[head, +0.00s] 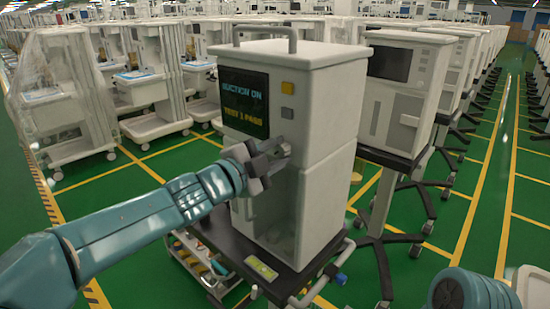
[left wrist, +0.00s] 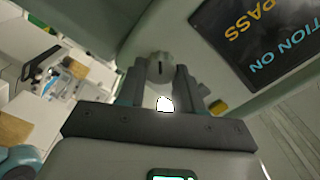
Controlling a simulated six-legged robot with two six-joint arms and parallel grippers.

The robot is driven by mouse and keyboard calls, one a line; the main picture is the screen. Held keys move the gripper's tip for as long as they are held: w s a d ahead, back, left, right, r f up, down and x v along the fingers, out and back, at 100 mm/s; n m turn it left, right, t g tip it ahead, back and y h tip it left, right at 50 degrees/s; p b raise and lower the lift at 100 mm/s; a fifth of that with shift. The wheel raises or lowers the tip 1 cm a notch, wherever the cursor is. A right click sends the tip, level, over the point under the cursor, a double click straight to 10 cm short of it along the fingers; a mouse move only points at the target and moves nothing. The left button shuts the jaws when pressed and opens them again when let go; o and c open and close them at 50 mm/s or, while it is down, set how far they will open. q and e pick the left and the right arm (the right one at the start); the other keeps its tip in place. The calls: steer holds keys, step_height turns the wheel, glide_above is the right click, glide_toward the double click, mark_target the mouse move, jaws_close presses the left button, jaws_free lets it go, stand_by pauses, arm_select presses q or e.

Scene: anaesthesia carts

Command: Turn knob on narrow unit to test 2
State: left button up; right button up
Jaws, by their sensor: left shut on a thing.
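The narrow unit (head: 318,95) is a tall pale box with a top handle, standing on a dark wheeled stand. Its dark screen (head: 245,99) reads "SUCTION ON" and "TEST 1 PASS"; part of it shows in the left wrist view (left wrist: 250,38). My left gripper (head: 280,153) is at the unit's front, below the screen. In the left wrist view the grey knob (left wrist: 160,66), with a dark mark on its face, sits between the fingers (left wrist: 160,80), which are shut on it. In the head view the gripper hides the knob. My right gripper is out of view.
A yellow button (head: 288,88) and a grey button (head: 287,113) are beside the screen. A yellow-green item (head: 261,268) lies on the stand's dark shelf. Another unit (head: 400,90) stands close on the right. Carts fill the back left; green floor is open at far right.

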arm_select(q)
steer(key=shift+f+m+b, duration=0.1)
steer(key=shift+m+b, duration=0.25)
steer(key=shift+m, duration=0.75)
steer(key=o, duration=1)
steer(key=shift+o, duration=0.2)
steer(key=shift+s+a, duration=0.1)
steer(key=b+v, duration=0.1)
steer(key=v, duration=1.5)
steer(key=shift+b, duration=0.3)
